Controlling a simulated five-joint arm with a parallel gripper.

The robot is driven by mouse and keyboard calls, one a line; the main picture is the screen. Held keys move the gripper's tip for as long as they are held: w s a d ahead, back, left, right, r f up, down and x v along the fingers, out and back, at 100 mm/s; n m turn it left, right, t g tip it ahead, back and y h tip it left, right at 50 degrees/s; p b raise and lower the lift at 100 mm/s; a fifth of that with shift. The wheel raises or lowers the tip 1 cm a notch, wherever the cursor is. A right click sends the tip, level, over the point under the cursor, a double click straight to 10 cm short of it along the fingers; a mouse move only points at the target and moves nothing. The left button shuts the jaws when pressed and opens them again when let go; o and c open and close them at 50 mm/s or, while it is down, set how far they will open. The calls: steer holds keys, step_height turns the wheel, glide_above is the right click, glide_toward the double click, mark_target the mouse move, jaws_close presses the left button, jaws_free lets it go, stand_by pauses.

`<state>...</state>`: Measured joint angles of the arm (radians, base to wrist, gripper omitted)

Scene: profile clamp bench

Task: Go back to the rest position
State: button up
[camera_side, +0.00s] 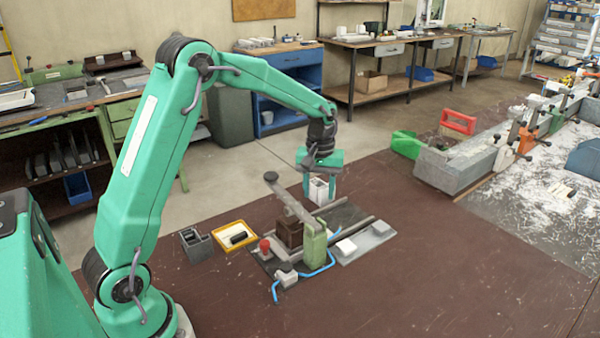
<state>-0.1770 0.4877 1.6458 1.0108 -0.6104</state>
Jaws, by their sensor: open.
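My gripper (320,185) points down over the far side of the clamp fixture (315,245) on the brown bench top. Its two green fingers are apart. A small white block-like part (318,190) shows between and just behind the fingers; I cannot tell whether they touch it. The fixture has a grey lever bar (290,203), a dark brown block (289,233), a green upright block (314,246) and a red knob (265,246). My arm reaches across from the left, bent at the elbow.
A yellow-rimmed tray (223,246) and a dark grey holder (195,244) stand left of the fixture. A grey plate (365,242) with white blocks lies right of it. A blue bent rod (305,273) is in front. The bench's front right is clear; a long grey beam (450,170) lies farther right.

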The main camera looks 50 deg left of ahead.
steer(key=s+d+r+m+t, duration=0.2)
steer(key=s+d+r+m, duration=0.15)
steer(key=s+r, duration=0.45)
steer(key=s+d+r+m+t, duration=0.2)
steer(key=s+d+r+m, duration=0.15)
steer(key=s+r, duration=0.45)
steer(key=s+d+f+m+t, duration=0.1)
steer(key=s+f+m, duration=0.1)
steer(key=s, duration=0.7)
steer(key=shift+s+d+f+t, duration=0.3)
steer(key=shift+f, duration=0.2)
steer(key=shift+w, duration=0.1)
stand_by(1.0)
